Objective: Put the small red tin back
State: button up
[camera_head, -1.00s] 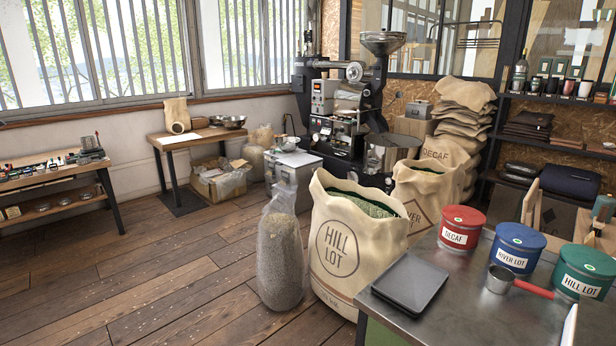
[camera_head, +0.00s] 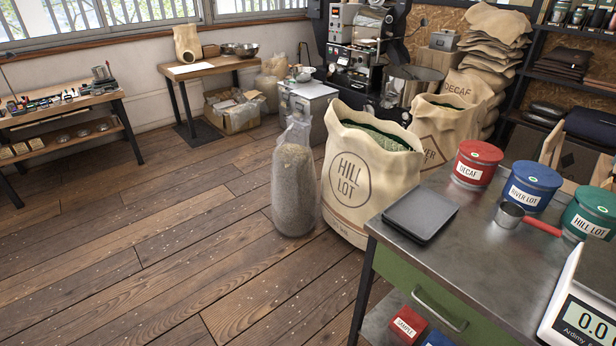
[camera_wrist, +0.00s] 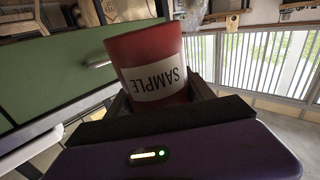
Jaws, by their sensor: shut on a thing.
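My gripper (camera_wrist: 162,104) is shut on a small red tin (camera_wrist: 146,48) with a white SAMPLE label, which reads upside down in the wrist view. The tin stands out beyond the dark fingers, slightly tilted in the picture; its lower part is hidden between them. A green drawer front is to its left in that view. In the head view, a red item with a SAMPLE label (camera_head: 408,324) shows low under the worktop, beside a blue one (camera_head: 437,339); I cannot tell whether it is the held tin. My gripper is not visible there.
On the metal worktop (camera_head: 440,255) are a large red DECAF tin (camera_head: 476,163), a blue RIVER LOT tin (camera_head: 530,187), a green HILL LOT tin (camera_head: 591,211), a scoop (camera_head: 511,214), a flat grey square (camera_head: 420,215) and a scale (camera_head: 585,310). Sacks stand behind.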

jog(key=shift+a+f+y, duration=0.3)
jog(key=shift+a+f, duration=0.3)
jog(key=shift+a, duration=0.05)
jog(key=shift+a+n, duration=0.3)
